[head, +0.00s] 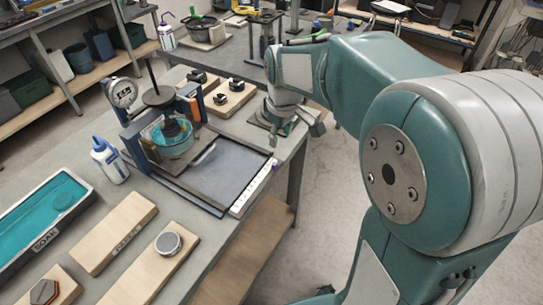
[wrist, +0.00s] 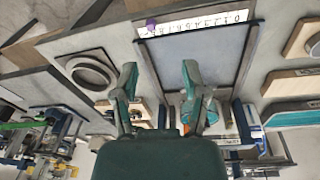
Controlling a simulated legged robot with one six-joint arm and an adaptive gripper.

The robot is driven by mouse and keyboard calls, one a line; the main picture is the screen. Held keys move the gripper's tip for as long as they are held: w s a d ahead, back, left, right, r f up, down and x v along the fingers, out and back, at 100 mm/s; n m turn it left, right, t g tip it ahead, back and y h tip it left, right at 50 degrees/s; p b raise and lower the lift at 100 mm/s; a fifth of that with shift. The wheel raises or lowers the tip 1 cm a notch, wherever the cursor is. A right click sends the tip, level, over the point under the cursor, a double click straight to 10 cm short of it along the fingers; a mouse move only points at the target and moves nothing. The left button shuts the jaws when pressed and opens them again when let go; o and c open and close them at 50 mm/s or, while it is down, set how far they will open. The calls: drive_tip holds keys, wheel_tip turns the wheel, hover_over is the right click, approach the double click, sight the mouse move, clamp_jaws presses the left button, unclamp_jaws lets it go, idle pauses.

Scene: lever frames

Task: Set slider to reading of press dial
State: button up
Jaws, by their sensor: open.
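The press (head: 172,138) stands on the bench with a blue-green vessel under its dark plate. Its round white press dial (head: 123,92) is at the upper left; the needle is too small to read. A white numbered scale (head: 252,190) runs along the edge of a grey panel (head: 222,172). The purple slider (head: 275,163) sits near the scale's far end. In the wrist view the slider (wrist: 151,25) is at the left end of the scale (wrist: 200,23), by the higher numbers. My gripper (wrist: 159,76) is open and empty, apart from the slider.
A white and blue bottle (head: 109,162) stands left of the press. A teal soak tray (head: 40,222) and wooden boards (head: 115,232) lie at the front left. Wooden blocks with black fittings (head: 228,97) lie behind the press. Floor is open right of the bench.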

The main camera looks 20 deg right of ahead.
drive_tip(key=n+g, duration=0.1)
drive_tip(key=n, duration=0.1)
hover_over(274, 164)
wheel_tip(274, 164, down, 6)
wheel_tip(274, 164, down, 10)
drive_tip(key=shift+w+f, duration=0.1)
drive_tip(key=shift+f, duration=0.15)
clamp_jaws()
